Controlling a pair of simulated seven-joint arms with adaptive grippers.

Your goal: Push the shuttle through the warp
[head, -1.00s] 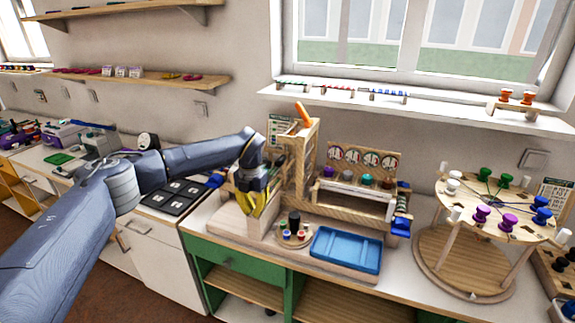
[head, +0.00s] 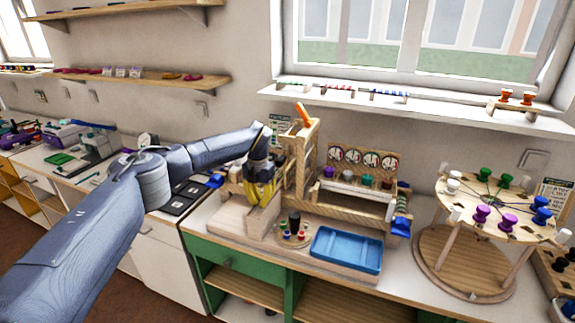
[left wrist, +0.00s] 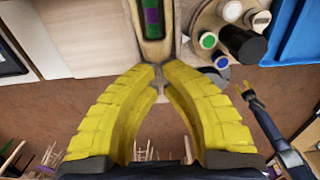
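In the left wrist view, a narrow wooden piece with a slot (left wrist: 166,52) holds a green and purple insert (left wrist: 152,18); it looks like the shuttle. My left gripper (left wrist: 161,76) has its yellow fingertips drawn together at the near end of this piece. I cannot tell whether they grip it or only meet there. In the head view, my left gripper (head: 261,203) points down over the wooden base at the left of the wooden frame (head: 300,165). The warp threads cannot be made out. A yellow-tipped gripper, probably my right one (left wrist: 250,95), shows small in the left wrist view.
A round holder with spools (head: 294,232) stands close to the right of the left gripper. A blue tray (head: 346,249) lies beyond it. A round two-tier peg stand (head: 490,215) is at the right. The counter's front edge is near.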

